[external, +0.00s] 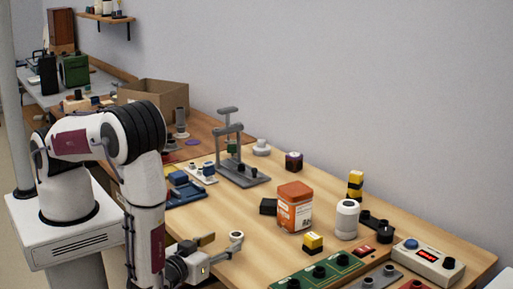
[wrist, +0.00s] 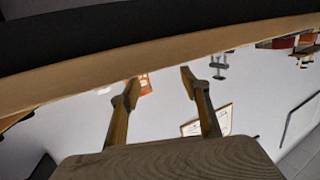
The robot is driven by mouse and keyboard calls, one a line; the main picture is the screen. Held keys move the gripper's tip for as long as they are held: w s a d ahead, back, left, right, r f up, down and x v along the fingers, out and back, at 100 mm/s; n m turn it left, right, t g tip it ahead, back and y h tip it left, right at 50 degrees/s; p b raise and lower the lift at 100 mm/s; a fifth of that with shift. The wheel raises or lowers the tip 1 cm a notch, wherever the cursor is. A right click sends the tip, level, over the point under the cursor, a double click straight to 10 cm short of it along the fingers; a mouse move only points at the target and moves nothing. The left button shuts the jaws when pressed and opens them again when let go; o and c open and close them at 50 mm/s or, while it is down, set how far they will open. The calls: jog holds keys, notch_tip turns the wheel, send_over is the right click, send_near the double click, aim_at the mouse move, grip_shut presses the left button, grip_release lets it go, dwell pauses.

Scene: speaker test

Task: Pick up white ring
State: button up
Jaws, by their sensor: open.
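I cannot make out a clear white ring. A pale round piece with a dark centre (external: 236,237) shows just beyond my gripper in the external view; I cannot tell whether it is a ring. A white round stacked piece (external: 261,148) stands at the back of the table, right of the grey press. My gripper (external: 217,245) is low at the table's near edge. In the wrist view its two tan fingers (wrist: 158,75) are apart with nothing held between them. That view is upside down and looks across toward the wall.
An orange-and-white tub (external: 294,207), a white cylinder (external: 347,220) and a yellow-black block (external: 313,243) stand right of my gripper. A green board (external: 318,273) lies at the near edge. A grey press (external: 240,170) and blue parts (external: 185,190) are behind. Bare wood shows between.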

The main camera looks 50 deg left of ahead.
aim_at(231, 238)
jog(key=shift+w+a, duration=0.1)
jog(key=shift+w, duration=0.15)
jog(key=shift+f+x, duration=0.15)
jog(key=shift+x, duration=0.6)
jog(key=shift+f+x, duration=0.15)
jog(key=shift+x, duration=1.65)
jog(key=shift+a, duration=0.15)
jog(key=c, duration=0.8)
